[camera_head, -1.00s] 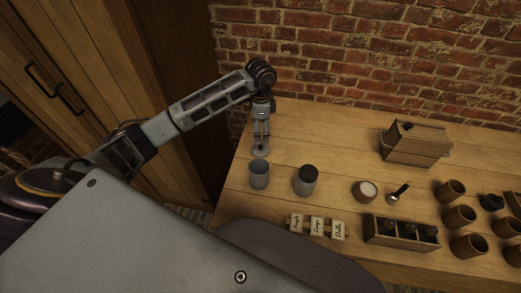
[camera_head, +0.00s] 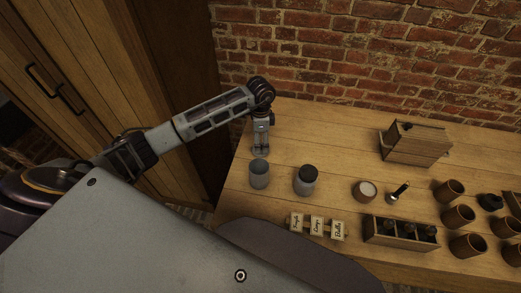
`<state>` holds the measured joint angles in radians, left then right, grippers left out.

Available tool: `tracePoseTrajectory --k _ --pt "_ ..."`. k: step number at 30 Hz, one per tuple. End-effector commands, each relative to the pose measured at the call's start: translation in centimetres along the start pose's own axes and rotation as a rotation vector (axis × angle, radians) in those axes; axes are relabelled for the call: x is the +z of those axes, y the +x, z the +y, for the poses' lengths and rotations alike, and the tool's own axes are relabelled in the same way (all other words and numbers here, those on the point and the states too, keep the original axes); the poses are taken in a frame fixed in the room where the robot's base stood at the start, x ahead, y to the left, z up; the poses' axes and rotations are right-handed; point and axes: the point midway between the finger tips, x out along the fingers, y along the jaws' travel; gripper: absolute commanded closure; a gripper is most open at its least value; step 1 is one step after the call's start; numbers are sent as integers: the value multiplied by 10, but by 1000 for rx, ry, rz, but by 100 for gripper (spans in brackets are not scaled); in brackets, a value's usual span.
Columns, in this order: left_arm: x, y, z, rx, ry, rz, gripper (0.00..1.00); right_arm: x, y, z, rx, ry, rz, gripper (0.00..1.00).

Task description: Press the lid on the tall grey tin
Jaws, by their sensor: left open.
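The grey tin (camera_head: 259,178) stands upright near the left end of the table. Its round top shows, but the view is too small to tell whether it is covered. My left gripper (camera_head: 262,151) points down just behind the tin, with its jaws open. A small pale grey disc, which looks like the lid, is at or under the fingertips and mostly hidden by them. A second tin (camera_head: 305,183) with a dark top stands to the right of the grey tin. My right gripper is not in view.
Name cards (camera_head: 317,226) stand near the front edge. A divided wooden tray (camera_head: 400,235), a bowl with pale contents (camera_head: 365,191), a dark-handled tool (camera_head: 398,193), several brown cups (camera_head: 459,217) and a wooden box (camera_head: 415,146) stand to the right. The table's back middle is clear.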

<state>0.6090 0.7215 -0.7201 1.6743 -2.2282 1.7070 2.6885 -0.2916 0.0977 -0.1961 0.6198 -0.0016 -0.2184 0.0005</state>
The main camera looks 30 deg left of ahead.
Motion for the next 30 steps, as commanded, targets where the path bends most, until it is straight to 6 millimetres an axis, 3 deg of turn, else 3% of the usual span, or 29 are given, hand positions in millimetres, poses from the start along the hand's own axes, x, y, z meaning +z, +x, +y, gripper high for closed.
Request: tracePoseTrajectory --k 13,29,30 --pt "1 44 0 2 1 -1 11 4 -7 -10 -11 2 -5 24" --pt "1 47 0 0 1 0 11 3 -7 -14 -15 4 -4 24" --pt "1 47 0 0 1 0 15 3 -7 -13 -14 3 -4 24"
